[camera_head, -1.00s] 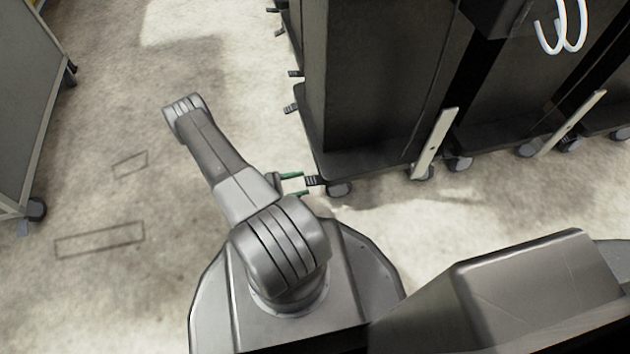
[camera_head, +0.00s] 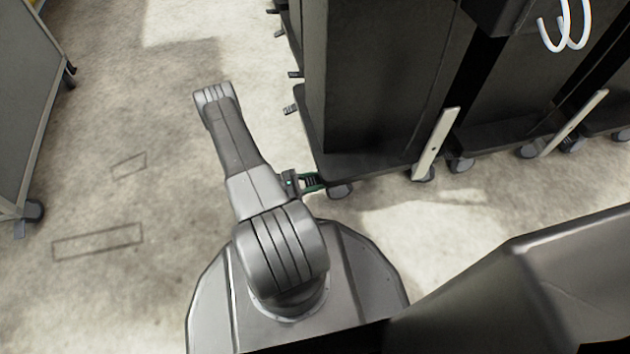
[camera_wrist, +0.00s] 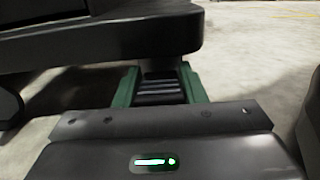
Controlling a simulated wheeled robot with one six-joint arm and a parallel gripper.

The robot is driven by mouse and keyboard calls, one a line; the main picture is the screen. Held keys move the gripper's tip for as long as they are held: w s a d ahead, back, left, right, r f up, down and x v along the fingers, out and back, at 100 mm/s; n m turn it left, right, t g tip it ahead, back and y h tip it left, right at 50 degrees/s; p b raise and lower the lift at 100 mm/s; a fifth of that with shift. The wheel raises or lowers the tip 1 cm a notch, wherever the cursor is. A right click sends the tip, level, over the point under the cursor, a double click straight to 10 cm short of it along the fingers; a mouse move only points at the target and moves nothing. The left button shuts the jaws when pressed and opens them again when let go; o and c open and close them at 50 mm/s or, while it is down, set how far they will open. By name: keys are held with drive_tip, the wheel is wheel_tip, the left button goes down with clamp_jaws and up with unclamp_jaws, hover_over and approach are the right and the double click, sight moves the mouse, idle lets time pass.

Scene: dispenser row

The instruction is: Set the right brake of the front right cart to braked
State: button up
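The brake pedal (camera_wrist: 160,92) is a dark ribbed tab sticking out from under the corner of the near dark cart (camera_head: 365,165). My gripper (camera_head: 314,182) is at this corner, low by the floor. Its two green fingers stand on either side of the pedal, and the wrist view (camera_wrist: 160,86) shows no clear gap between them and it. The gripper looks shut on the pedal. The fingers partly cover the pedal in the head view, and its tilt is hard to judge.
A caster (camera_head: 340,190) stands beside the pedal under the cart. Another pedal (camera_head: 290,109) sticks out farther back on the left side. More dark carts stand to the right, with pale upright bars. A grey cart (camera_head: 25,110) stands at far left, with open floor between.

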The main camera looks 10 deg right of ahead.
clamp_jaws()
drive_tip(key=shift+a+f+h, duration=0.1)
drive_tip(key=shift+f+h, duration=0.15)
drive_tip(key=shift+h, duration=0.4)
drive_tip(key=shift+f+h, duration=0.25)
drive_tip(key=shift+h, duration=0.4)
drive_tip(key=o, duration=0.6)
unclamp_jaws()
drive_tip(key=shift+c, duration=0.2)
drive_tip(key=shift+a, duration=0.1)
drive_tip(key=v, duration=0.7)
drive_tip(key=shift+a, duration=0.15)
